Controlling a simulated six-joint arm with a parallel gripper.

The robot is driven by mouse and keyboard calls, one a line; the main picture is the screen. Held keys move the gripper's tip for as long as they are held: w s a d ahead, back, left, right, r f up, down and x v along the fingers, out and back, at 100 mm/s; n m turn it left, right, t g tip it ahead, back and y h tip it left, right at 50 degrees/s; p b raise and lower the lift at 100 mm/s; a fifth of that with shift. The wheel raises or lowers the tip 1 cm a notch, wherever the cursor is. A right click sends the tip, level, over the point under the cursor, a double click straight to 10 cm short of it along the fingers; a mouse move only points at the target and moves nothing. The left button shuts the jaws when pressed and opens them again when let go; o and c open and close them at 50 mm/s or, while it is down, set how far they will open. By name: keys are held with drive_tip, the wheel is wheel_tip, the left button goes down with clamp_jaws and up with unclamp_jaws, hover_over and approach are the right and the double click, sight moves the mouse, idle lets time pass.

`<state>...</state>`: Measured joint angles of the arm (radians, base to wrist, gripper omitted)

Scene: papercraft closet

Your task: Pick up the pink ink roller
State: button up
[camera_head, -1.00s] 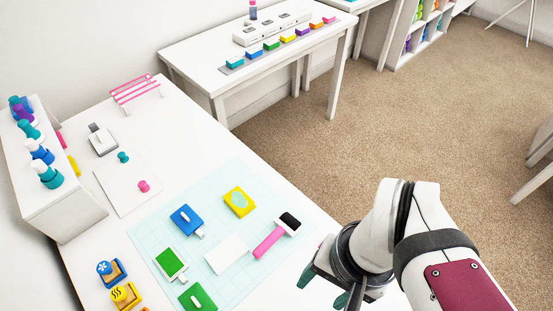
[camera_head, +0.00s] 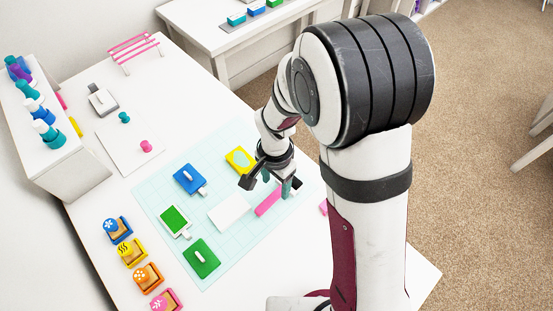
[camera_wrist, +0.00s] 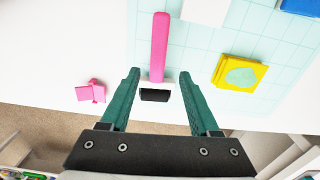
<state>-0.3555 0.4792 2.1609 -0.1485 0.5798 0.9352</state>
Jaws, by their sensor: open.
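The pink ink roller (camera_head: 268,202) lies on the pale grid mat (camera_head: 163,212), and its dark head is mostly hidden behind my gripper in the head view. In the wrist view its pink handle (camera_wrist: 160,45) points away from me, and its white and black head lies between my fingertips as seen from above. My gripper (camera_head: 272,184) is open, with green fingers spread to either side of the roller head in the wrist view (camera_wrist: 160,82). The fingers appear above the roller; I cannot tell whether they touch it. Nothing is held.
A yellow pad (camera_wrist: 240,74) lies right of the roller in the wrist view. A white card (camera_head: 229,212), blue pad (camera_head: 188,179) and green pads (camera_head: 201,258) share the mat. A small pink object (camera_wrist: 91,91) lies near the table edge.

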sight(277, 192)
drive_tip(key=f, duration=0.5)
drive_tip(key=shift+d, duration=0.2)
drive_tip(key=shift+r, duration=0.1)
clamp_jaws()
